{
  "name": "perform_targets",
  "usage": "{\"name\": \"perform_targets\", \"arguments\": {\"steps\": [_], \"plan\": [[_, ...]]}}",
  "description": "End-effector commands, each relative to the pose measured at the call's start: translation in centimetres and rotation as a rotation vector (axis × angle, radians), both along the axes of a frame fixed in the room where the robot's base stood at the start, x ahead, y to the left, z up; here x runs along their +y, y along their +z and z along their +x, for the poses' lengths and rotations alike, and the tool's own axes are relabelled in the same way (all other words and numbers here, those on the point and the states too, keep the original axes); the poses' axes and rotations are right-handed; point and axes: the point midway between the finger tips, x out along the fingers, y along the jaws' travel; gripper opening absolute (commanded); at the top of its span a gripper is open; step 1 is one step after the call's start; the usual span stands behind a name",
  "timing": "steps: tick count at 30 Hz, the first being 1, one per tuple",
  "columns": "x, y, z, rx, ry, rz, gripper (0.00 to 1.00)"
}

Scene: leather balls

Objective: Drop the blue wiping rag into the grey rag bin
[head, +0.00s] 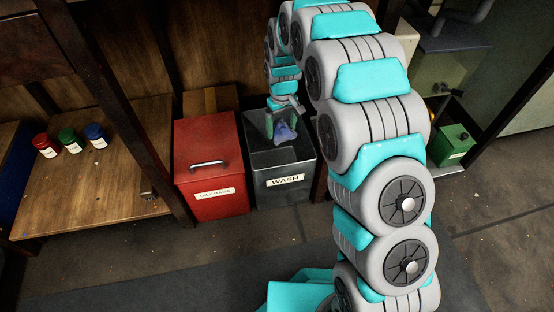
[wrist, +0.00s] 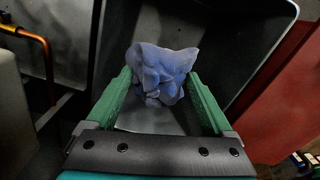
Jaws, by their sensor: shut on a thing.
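The blue rag (head: 284,131) is a crumpled blue-violet cloth. My gripper (head: 282,124) is shut on it, and in the wrist view the rag (wrist: 160,72) sits bunched between the two green fingers (wrist: 160,90). The grey rag bin (head: 284,192) has an open top and a label reading "WASH". In the head view the rag and fingertips are at the bin's mouth. The wrist view looks down into the bin (wrist: 225,35), with its dark inner walls around the rag. How deep the rag is below the rim is hard to tell.
A closed red bin (head: 212,150) labelled "OILY RAGS" stands directly left of the grey bin. Red, green and blue jars (head: 70,141) sit on a wooden bench (head: 105,185) at left. A green can (head: 454,145) stands at right. Floor in front is clear.

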Motion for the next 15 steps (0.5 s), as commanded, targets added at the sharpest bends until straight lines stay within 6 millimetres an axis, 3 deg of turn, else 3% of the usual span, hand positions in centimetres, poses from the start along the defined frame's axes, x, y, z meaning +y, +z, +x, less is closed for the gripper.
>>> {"name": "perform_targets", "arguments": {"steps": [3,4,6,15], "plan": [[0.01,0.06,0.02,-0.001,0.000,0.001,0.42],[0.01,0.08,0.02,-0.001,0.000,0.001,0.90],[0.00,0.08,0.02,-0.001,0.000,0.001,0.97],[0.01,0.19,0.03,-0.001,0.000,0.001,1.00]]}}
